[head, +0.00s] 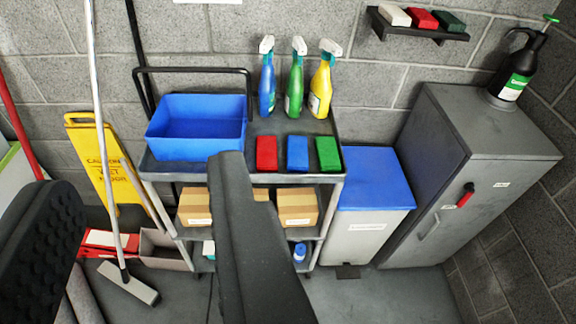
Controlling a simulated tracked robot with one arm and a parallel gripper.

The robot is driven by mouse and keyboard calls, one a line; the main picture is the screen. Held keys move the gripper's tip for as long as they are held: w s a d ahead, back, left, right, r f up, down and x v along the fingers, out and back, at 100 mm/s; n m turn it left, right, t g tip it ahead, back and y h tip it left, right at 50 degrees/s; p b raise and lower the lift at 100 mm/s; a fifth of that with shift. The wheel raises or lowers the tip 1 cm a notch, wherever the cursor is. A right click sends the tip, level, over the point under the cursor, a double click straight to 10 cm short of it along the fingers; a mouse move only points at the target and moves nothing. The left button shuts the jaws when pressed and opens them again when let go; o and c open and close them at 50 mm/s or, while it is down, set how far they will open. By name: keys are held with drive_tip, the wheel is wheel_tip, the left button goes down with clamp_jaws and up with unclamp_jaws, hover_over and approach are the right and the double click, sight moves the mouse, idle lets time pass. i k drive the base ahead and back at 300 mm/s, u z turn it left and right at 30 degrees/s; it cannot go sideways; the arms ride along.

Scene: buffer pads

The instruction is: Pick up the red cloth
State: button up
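The red cloth (266,152) lies as a small folded block on the top tray of a grey cart (330,178), left of a blue folded cloth (297,153) and a green one (328,153). My gripper (152,178) is in the foreground with its two dark fingers wide apart, one at the left edge and one at lower centre. Nothing shows between them but the scene behind. The right finger's tip appears just below and left of the red cloth, without visible contact.
A blue tub (197,145) and spray bottles (294,85) stand on the cart. Cardboard boxes (297,207) sit below. A blue-lidded bin (372,180) and grey cabinet (440,180) stand right. A yellow sign (100,160) and broom (128,282) stand left. A wall shelf (412,30) holds coloured blocks.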

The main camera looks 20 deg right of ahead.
sight(266, 149)
drive_tip(key=u, duration=0.15)
drive_tip(key=i, duration=0.85)
drive_tip(key=z, duration=0.05)
